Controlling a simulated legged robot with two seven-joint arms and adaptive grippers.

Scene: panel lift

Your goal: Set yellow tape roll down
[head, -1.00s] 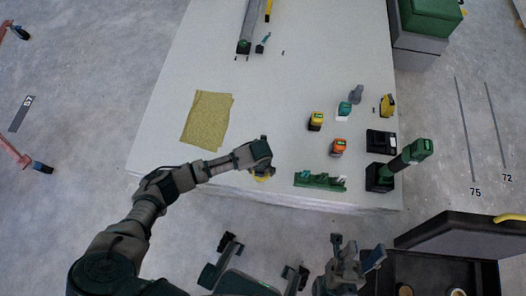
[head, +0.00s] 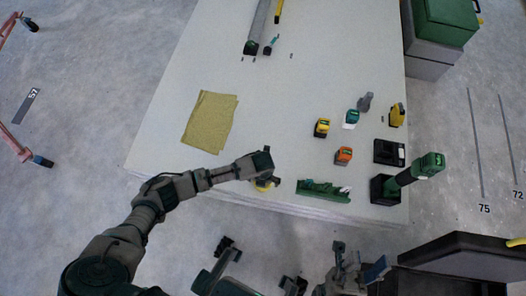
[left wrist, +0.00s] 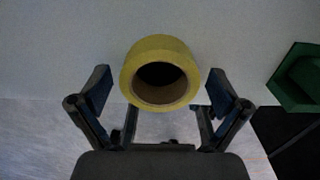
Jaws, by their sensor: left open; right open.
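The yellow tape roll (head: 264,187) shows in the head view just below my left gripper (head: 268,180), at the front edge of the white table (head: 285,120). The gripper hides much of it. In the left wrist view the roll (left wrist: 160,47) is a ring with a dark hole, centred between the two spread fingers of my left gripper (left wrist: 160,90). Gaps show on both sides, so the fingers do not touch it. I cannot tell how the roll bears on the table. My right gripper (head: 357,262) is open and empty, low in front of the table.
A green rack (head: 323,192) lies just right of my left gripper. A yellow-green cloth (head: 210,122) lies left. Drills, batteries and a black charger (head: 389,152) stand at the right. An open black case (head: 455,270) is at the lower right. The table's middle is clear.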

